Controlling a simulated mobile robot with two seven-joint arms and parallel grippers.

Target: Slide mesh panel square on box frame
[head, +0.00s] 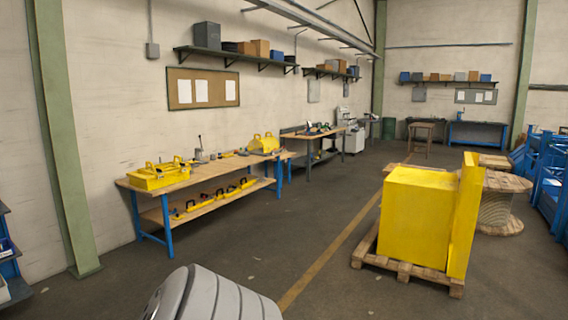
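I cannot make out a mesh panel for certain. A second yellow housing with handles (264,144) stands at the bench's far end. Neither of my grippers is in view. A grey rounded part of my own body shows at the bottom edge.
A wooden pallet (405,268) at the right carries a big yellow block (412,220) and a tall yellow slab (464,220). A wooden cable spool (499,205) and blue racks (551,185) stand beyond. The floor between bench and pallet is clear.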

